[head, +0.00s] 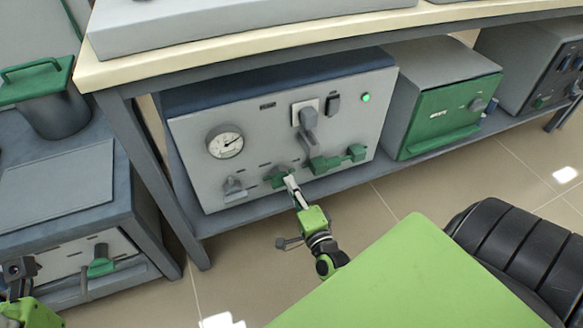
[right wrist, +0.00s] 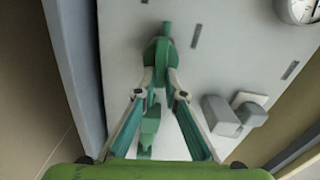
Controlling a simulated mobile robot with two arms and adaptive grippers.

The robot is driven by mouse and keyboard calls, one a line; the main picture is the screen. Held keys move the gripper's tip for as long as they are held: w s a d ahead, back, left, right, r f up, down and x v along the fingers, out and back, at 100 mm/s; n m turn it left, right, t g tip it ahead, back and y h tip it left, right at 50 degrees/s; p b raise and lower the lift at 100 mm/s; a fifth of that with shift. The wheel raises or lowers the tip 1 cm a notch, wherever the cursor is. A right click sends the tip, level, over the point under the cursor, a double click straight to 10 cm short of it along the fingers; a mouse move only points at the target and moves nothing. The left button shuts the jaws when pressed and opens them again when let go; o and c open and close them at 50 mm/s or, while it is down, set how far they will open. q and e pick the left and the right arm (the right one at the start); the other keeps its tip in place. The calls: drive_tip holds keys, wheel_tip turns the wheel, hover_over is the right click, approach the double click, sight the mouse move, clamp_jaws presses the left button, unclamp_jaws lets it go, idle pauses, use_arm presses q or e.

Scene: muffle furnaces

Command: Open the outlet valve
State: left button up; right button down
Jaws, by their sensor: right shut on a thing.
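A grey control box (head: 275,128) stands on the shelf under the bench. Along its lower front is a row of valves. A green valve (head: 276,173) left of the middle is at my right gripper (head: 291,182). In the right wrist view, the right gripper (right wrist: 159,88) is shut on this green valve (right wrist: 160,48), one finger on each side. Another green valve (head: 325,164) sits to its right; I cannot read which is the outlet. A grey valve (head: 234,187) is to its left. My left gripper (head: 20,275) shows only partly at the lower left.
The box carries a round gauge (head: 225,143), a grey lever switch (head: 308,118) and a lit green lamp (head: 366,98). A green-fronted box (head: 440,115) stands to its right. The bench leg (head: 150,180) rises at its left. Open tiled floor lies in front.

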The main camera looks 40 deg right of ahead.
drive_tip(key=shift+f+m, duration=0.1)
drive_tip(key=shift+m, duration=0.4)
drive_tip(key=c, duration=2.1)
unclamp_jaws()
drive_tip(key=v, duration=1.2)
drive_tip(key=shift+d+f, duration=0.1)
